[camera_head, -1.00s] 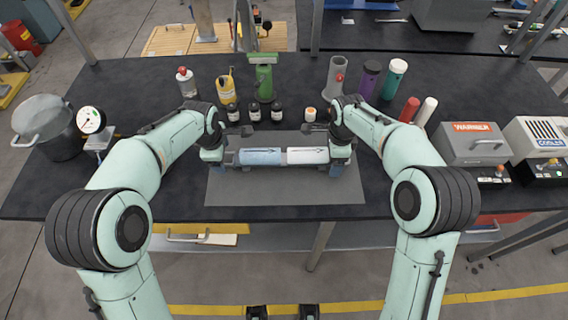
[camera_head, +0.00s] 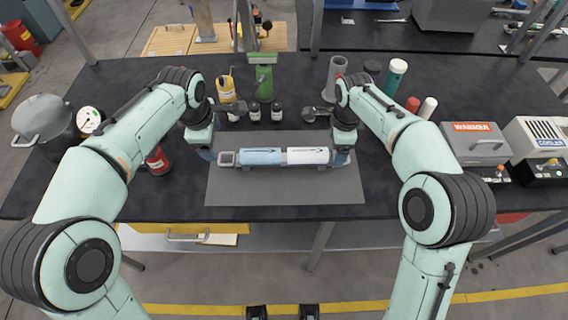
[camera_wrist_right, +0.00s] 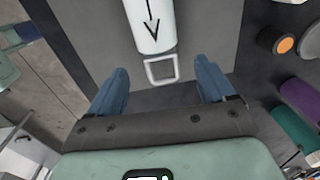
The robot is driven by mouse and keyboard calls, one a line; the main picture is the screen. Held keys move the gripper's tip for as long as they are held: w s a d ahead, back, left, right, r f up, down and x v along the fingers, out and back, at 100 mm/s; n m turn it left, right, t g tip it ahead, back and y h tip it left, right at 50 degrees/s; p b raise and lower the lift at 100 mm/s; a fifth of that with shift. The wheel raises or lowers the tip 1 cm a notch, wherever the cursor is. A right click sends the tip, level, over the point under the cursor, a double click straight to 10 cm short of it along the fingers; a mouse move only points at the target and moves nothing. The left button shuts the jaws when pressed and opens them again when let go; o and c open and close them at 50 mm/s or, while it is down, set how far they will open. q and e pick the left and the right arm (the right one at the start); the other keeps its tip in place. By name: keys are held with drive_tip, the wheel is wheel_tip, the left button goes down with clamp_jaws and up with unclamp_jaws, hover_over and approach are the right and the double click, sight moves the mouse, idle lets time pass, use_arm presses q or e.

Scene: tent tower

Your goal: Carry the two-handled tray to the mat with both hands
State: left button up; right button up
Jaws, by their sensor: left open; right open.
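The two-handled tray (camera_head: 285,157) looks like a long bar, pale blue on its left half and white on its right, with dark marks on top. It lies lengthwise on the grey mat (camera_head: 285,188). Its left loop handle (camera_head: 227,158) is clear in the head view. My left gripper (camera_head: 207,154) is open just left of that handle, apart from it. My right gripper (camera_head: 342,158) is open at the right end. In the right wrist view its blue fingers stand on either side of the white loop handle (camera_wrist_right: 162,70), with gaps showing. The right handle is mostly hidden in the head view.
Small dark jars (camera_head: 254,113), a yellow bottle (camera_head: 226,89) and a green device (camera_head: 264,82) stand behind the mat. A pot (camera_head: 42,118) and a red can (camera_head: 157,161) are at left. A warmer box (camera_head: 474,141) is at right. The mat's front is bare.

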drive_tip(key=r, duration=0.6)
drive_tip(key=shift+s, duration=0.2)
drive_tip(key=shift+f, duration=0.15)
